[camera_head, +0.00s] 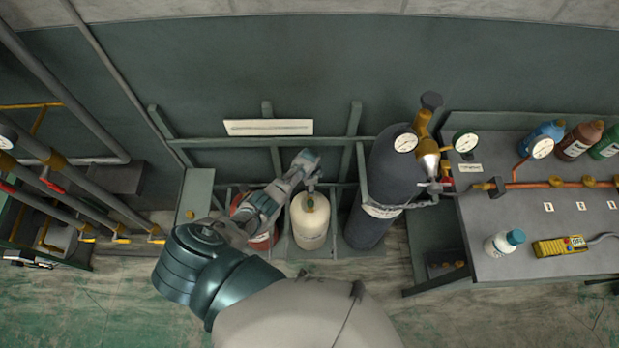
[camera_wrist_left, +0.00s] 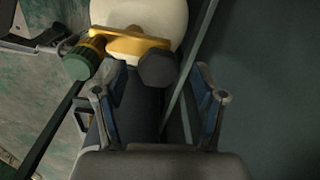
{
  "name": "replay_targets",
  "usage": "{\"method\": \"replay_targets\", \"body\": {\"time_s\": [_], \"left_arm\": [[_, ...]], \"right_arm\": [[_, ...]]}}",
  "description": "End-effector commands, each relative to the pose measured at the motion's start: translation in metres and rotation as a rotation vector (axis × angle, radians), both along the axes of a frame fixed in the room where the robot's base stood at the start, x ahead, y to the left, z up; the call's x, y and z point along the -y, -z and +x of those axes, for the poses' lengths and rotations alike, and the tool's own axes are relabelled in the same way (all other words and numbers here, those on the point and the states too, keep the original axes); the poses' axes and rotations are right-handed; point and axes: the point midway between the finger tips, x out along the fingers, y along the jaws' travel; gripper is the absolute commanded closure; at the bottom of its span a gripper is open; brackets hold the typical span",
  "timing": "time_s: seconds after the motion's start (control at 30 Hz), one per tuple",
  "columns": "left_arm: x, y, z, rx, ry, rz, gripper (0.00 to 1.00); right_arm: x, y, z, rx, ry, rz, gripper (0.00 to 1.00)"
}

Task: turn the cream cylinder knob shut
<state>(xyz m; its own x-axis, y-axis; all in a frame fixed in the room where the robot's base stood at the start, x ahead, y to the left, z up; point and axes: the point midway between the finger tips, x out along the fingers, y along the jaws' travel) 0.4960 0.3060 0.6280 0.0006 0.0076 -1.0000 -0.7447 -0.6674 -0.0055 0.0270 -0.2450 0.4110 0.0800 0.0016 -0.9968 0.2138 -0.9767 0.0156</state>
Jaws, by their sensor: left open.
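The cream cylinder (camera_head: 310,226) stands upright in the rack at the centre of the head view. Its rounded top also shows at the top of the left wrist view (camera_wrist_left: 160,14). A brass valve (camera_wrist_left: 128,42) on it carries a dark faceted knob (camera_wrist_left: 158,68) on one side and a green, yellow-ringed fitting (camera_wrist_left: 84,60) on the other. My left gripper (camera_wrist_left: 160,78) is open, its fingers on either side of the dark knob. Contact cannot be told. In the head view my left gripper (camera_head: 308,170) is just behind the cylinder's top. My right gripper is not in view.
A red cylinder (camera_head: 264,238) stands left of the cream one, partly hidden by my arm. A large dark cylinder (camera_head: 384,180) with gauges stands close on the right. A workbench (camera_head: 500,262) holds bottles and a yellow meter (camera_head: 560,246). Pipes run along the left.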

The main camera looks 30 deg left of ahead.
Motion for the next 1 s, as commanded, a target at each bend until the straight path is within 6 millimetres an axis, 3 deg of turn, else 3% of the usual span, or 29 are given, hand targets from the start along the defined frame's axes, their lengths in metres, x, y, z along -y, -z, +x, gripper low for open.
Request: {"method": "replay_targets", "body": {"time_s": [0.5, 0.7, 1.0], "left_arm": [[0.000, -0.093, 0.001, 0.004, 0.000, 0.001, 0.30], [0.000, -0.109, 0.001, 0.001, 0.000, 0.001, 0.30], [0.000, -0.110, 0.001, 0.001, 0.000, 0.001, 0.30]], "right_arm": [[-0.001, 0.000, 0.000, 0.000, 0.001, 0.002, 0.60], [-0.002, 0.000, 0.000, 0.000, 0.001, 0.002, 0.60], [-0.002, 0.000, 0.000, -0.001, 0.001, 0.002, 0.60]]}}
